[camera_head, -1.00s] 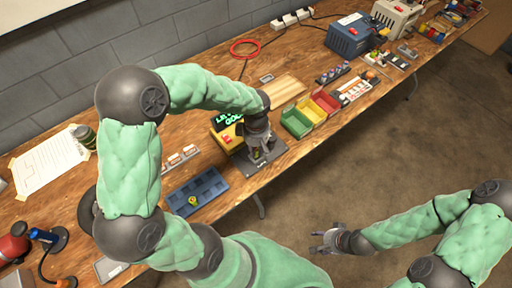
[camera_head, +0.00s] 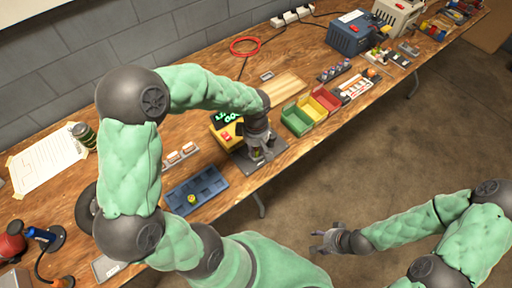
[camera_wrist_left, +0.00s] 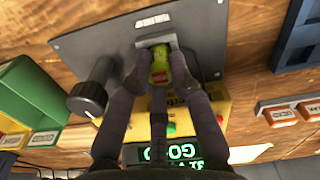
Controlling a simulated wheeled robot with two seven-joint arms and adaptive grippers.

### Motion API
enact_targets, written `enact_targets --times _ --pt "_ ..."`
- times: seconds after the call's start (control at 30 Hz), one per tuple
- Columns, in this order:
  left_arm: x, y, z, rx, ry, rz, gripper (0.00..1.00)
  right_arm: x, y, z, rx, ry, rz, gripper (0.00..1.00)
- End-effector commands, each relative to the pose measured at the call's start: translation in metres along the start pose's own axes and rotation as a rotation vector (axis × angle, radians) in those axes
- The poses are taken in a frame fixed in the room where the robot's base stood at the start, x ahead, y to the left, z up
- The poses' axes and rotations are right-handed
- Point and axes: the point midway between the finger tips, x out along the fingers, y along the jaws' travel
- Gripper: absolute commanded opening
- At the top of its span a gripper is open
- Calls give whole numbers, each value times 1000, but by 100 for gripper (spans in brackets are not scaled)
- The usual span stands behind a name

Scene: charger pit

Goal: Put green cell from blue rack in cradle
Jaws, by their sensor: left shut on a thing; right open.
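My left gripper (camera_head: 256,154) is shut on the green cell, low over the grey cradle plate (camera_head: 277,150). In the left wrist view the yellow-green cell (camera_wrist_left: 160,63) with a red mark sits between the two fingertips (camera_wrist_left: 160,80), at the grey bracket of the cradle (camera_wrist_left: 155,41). I cannot tell whether it is fully seated. The blue rack (camera_head: 208,196) lies to the left of the cradle with one yellow-green item (camera_head: 192,198) at its front. My right gripper (camera_head: 322,243) is open and empty, away from the table over the floor.
A yellow box with a green-lit display (camera_head: 227,124) stands directly behind the cradle. A black knob (camera_wrist_left: 89,98) rises from the cradle plate beside the gripper. Green, red and yellow bins (camera_head: 298,121) stand to the right. Small labelled blocks (camera_head: 181,153) sit behind the rack.

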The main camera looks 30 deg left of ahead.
Motion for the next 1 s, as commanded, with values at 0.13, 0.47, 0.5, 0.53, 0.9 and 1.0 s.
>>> enact_targets --times 0.13,0.47,0.5,0.53,0.9,1.0 --pt "0 0 0 0 0 0 0 0 0 0 0 0 0 56" --pt "2 0 0 0 0 0 0 2 1 0 0 0 0 56" --pt "3 0 0 0 0 0 0 3 1 0 0 0 0 56" --pt "3 0 0 0 0 0 0 3 1 0 0 0 0 56" --pt "6 0 0 0 0 0 0 6 2 0 0 0 0 56" --pt "6 0 0 0 0 0 27 6 2 0 0 0 0 56"
